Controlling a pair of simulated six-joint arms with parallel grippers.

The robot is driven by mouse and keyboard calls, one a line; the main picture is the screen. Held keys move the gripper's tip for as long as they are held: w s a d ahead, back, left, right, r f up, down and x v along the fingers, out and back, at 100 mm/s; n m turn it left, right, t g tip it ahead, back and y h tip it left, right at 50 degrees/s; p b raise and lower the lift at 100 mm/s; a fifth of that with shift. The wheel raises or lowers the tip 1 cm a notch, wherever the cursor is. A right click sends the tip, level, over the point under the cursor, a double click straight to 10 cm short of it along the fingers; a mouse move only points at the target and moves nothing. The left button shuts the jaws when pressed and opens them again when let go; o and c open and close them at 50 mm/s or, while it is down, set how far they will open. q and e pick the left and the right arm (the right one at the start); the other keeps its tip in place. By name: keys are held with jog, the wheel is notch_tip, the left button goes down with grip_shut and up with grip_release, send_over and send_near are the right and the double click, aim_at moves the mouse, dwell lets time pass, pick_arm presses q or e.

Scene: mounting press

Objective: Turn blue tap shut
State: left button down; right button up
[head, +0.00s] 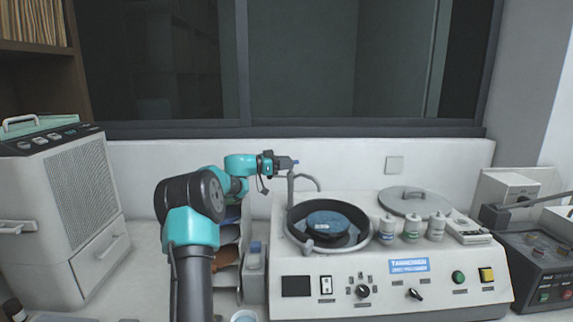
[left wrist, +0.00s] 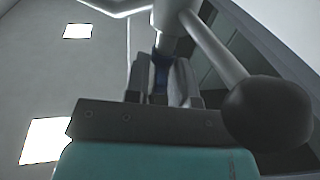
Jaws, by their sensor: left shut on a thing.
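The blue tap (head: 295,162) is a small blue lever at the top of the grey water pipe (head: 291,192) beside the polisher's bowl. My left gripper (head: 284,162) reaches it from the left and is shut on it. In the left wrist view the blue tap (left wrist: 162,64) shows between the two fingers (left wrist: 163,82), which hide part of it. I cannot tell the tap's exact angle. My right gripper is not in view.
The polisher (head: 440,275) has a round bowl with a blue disc (head: 328,224) inside. Several white bottles (head: 411,228) and a round lid (head: 414,200) stand on its right. A large grey machine (head: 60,210) stands at left. A rack (head: 229,245) is behind my left arm.

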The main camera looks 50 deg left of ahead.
pick_arm(q)
jog(key=shift+r+m+g+h, duration=0.1)
jog(key=shift+m+g+h, duration=0.35)
jog(key=shift+h, duration=0.25)
jog(key=c, duration=1.2)
grip_release()
jog(key=shift+a, duration=0.1)
jog(key=v, duration=1.7)
jog(key=shift+s, duration=0.15)
jog(key=x, duration=1.5)
jog(key=shift+w, duration=0.3)
jog(key=shift+s, duration=0.15)
